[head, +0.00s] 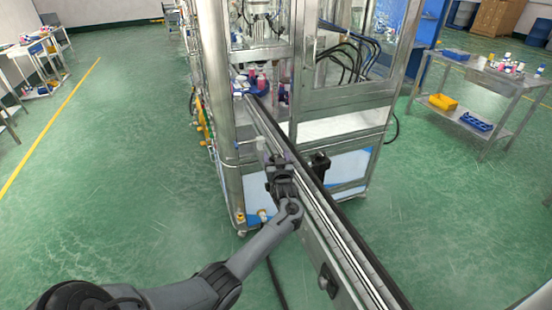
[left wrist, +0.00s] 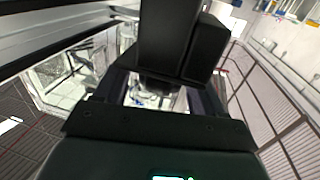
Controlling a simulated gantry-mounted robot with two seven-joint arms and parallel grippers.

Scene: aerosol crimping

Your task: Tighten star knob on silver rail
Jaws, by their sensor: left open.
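The silver rail (head: 322,215) runs from the machine toward the lower right in the head view. My left gripper (head: 276,163) is at the rail's left side, below the cabinet. It is open, and its fingers reach toward the rail; contact cannot be told. In the left wrist view a large black block (left wrist: 178,40) stands in front of the open left gripper (left wrist: 160,98) and hides much of the space between its fingers. A star-shaped knob cannot be made out clearly. A black fitting (head: 327,281) sits on the rail's near side, lower right. My right gripper is not in view.
A black bracket (head: 319,164) stands at the rail's far side. A steel-framed machine (head: 345,95) rises behind, with a vertical post (head: 219,110) close to my left gripper. A steel table (head: 495,85) with bottles is at right. Green floor on both sides is open.

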